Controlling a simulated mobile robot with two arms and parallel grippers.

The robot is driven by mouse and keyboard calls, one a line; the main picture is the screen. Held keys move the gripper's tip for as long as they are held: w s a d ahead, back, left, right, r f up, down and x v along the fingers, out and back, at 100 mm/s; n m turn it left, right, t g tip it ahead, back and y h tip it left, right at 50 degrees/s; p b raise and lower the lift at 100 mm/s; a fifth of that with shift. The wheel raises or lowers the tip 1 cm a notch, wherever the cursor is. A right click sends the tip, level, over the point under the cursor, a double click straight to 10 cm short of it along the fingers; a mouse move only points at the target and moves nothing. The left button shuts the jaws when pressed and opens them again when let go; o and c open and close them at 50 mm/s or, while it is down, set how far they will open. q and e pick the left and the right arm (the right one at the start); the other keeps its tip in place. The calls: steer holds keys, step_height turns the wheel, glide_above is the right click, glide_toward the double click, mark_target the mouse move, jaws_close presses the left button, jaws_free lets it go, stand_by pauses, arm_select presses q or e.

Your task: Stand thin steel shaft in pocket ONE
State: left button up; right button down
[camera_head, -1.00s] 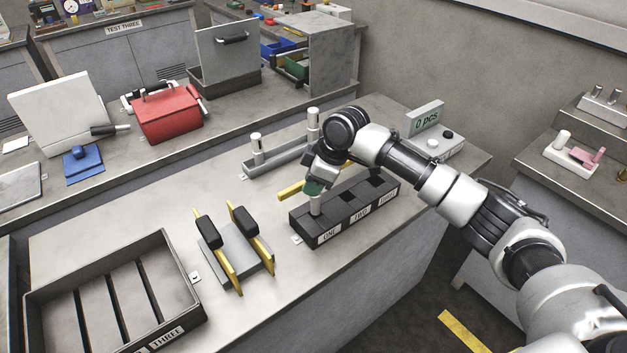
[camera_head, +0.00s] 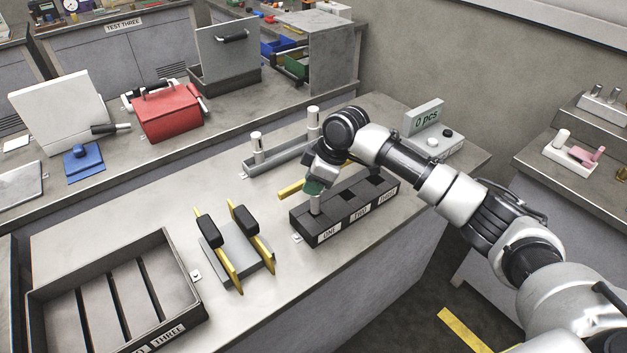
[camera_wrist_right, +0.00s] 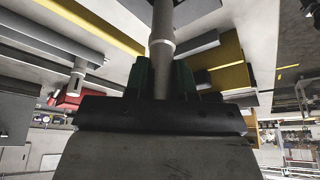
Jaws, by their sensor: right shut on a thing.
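The thin steel shaft (camera_head: 316,203) stands about upright at the pocket marked ONE of the black three-pocket block (camera_head: 345,226). Its lower end is at or in that pocket; how deep I cannot tell. My right gripper (camera_head: 315,188) is shut on the shaft's upper part, just above the block. In the right wrist view the shaft (camera_wrist_right: 161,50) runs up between the green fingers of the gripper (camera_wrist_right: 160,80). Pockets TWO and THREE look dark and empty. My left gripper is not in view.
A grey rack (camera_head: 280,160) with two upright shafts stands behind the block. A grey fixture with yellow plates and black handles (camera_head: 236,258) stands to the left. A large open tray (camera_head: 183,262) is at front left. A counter (camera_head: 428,122) reading "0 pcs" stands at back right.

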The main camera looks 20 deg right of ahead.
steer(key=shift+f+b, duration=0.6)
steer(key=shift+f, duration=1.6)
stand_by(1.6)
steer(key=c, duration=0.9)
jaws_free()
steer(key=shift+o, duration=0.2)
